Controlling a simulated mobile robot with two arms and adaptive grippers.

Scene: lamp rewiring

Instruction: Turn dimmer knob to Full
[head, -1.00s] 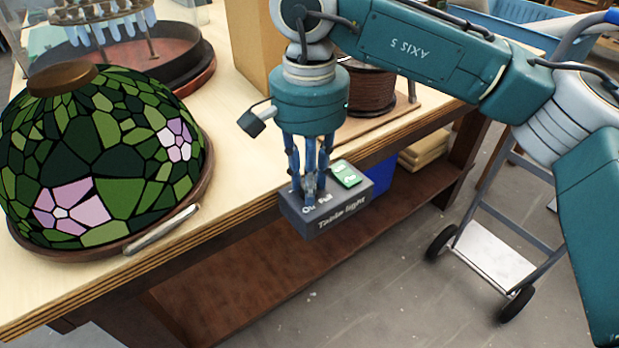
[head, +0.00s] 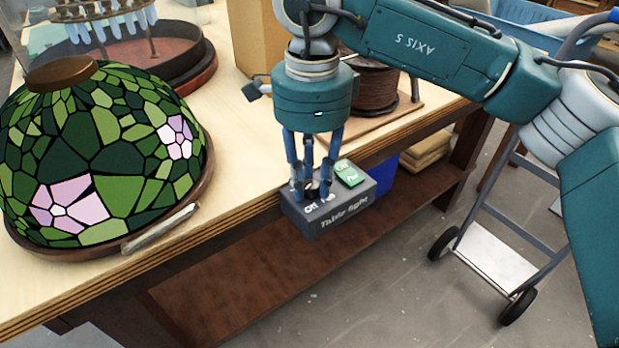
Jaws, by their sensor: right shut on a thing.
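A dark grey dimmer box (head: 345,207) labelled "Table light" sits at the front edge of the workbench. Its top carries an "Off" label at the left, another label partly hidden by a finger, and a green switch (head: 349,174) at the right. My right gripper (head: 312,192) points straight down on the box top, its fingers shut around the dark dimmer knob. The knob is mostly hidden between the fingers, so its setting cannot be read. My left gripper is not in view.
A green and pink stained-glass lampshade (head: 100,160) stands on the workbench (head: 232,140) at the left, with a pale metal tool (head: 160,228) in front of it. A cable spool (head: 376,92) stands behind my gripper. A hand truck (head: 490,255) stands on the floor at the right.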

